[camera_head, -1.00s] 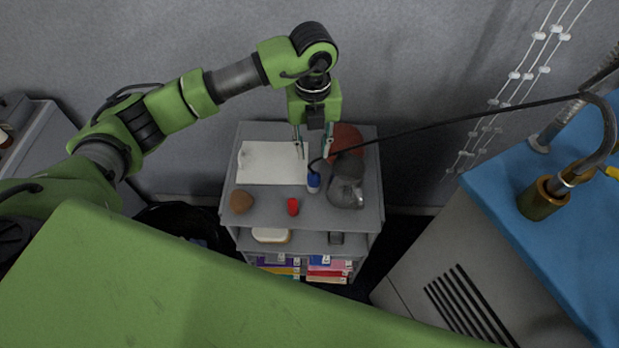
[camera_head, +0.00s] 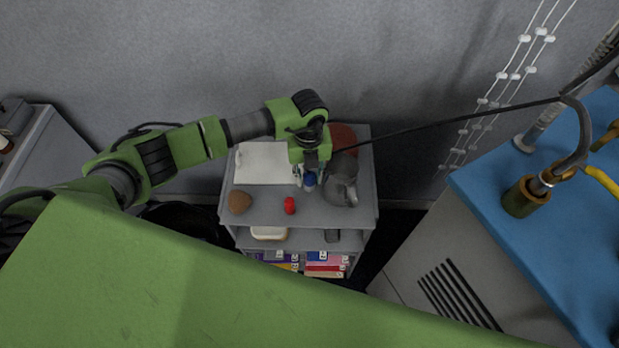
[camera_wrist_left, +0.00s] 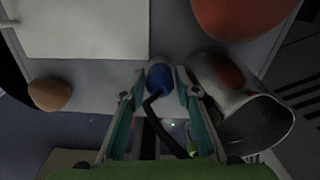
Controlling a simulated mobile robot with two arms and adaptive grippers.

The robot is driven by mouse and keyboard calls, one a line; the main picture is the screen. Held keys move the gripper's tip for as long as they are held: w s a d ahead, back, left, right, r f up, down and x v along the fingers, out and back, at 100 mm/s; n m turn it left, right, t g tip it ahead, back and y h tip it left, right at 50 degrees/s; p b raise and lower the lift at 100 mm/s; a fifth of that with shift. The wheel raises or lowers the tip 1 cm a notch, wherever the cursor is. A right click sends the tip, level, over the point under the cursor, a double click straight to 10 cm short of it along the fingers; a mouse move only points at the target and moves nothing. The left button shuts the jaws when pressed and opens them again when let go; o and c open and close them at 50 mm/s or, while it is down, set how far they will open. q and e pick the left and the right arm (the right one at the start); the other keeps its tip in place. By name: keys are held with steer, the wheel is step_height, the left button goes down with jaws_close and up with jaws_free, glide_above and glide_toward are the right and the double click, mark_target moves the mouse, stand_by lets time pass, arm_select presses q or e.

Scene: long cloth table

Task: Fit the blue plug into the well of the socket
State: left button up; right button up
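The blue plug (camera_head: 310,181) stands on the top of the grey cart, beside the metal jug. It also shows in the left wrist view (camera_wrist_left: 160,77), with its black cable running from it. My left gripper (camera_head: 310,176) is low over the plug. In the left wrist view its two fingers (camera_wrist_left: 160,97) are open, one on each side of the plug, with a gap on both sides. A brass cylinder (camera_head: 523,197) stands on the blue table; I cannot tell whether it is the socket, and no well is clearly visible. My right gripper is not in view.
The metal jug (camera_head: 341,184) is close right of the plug, with a red round object (camera_head: 343,136) behind. White paper (camera_head: 262,163), a brown lump (camera_head: 240,202) and a small red object (camera_head: 289,205) lie on the cart (camera_head: 262,220). The blue table (camera_head: 492,170) is at right.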

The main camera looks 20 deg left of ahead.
arm_select(q)
jaws_close()
steer(key=shift+r, duration=0.15)
steer(key=shift+w+r, duration=0.1)
steer(key=shift+r, duration=0.55)
steer(key=s+d+r+b, duration=0.4)
steer(key=s+d+r, duration=0.3)
steer(key=s+r, duration=0.4)
steer(key=shift+s+r, duration=0.25)
steer(key=shift+s, duration=0.35)
